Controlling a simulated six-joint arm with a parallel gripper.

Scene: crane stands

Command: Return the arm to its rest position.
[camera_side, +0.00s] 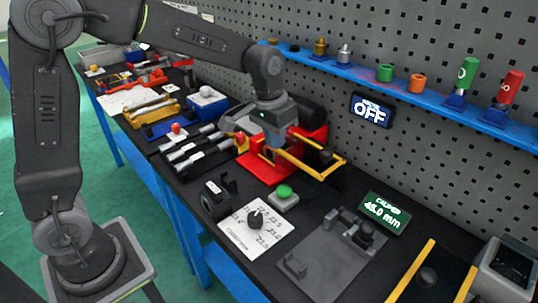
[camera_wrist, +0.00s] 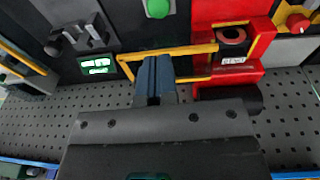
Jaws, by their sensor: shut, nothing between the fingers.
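My gripper (camera_side: 276,141) hangs from my arm over the bench, close to a red machine (camera_side: 262,168) with a yellow frame (camera_side: 318,172). In the wrist view the two blue-grey fingers of my gripper (camera_wrist: 153,62) are together with nothing between them. They overlap the yellow frame (camera_wrist: 130,54) in that view; I cannot tell whether they touch it. The red machine (camera_wrist: 214,90) lies just right of the fingers there. My arm reaches out from its base at the lower left of the side view.
A perforated wall with a blue shelf (camera_side: 395,88) of small coloured parts runs behind the bench. A green button (camera_side: 284,191), a dial panel (camera_side: 242,232), a caliper display (camera_side: 384,212) reading 45.0 mm and an "OFF" display (camera_side: 371,111) are near. Space above the bench front looks clear.

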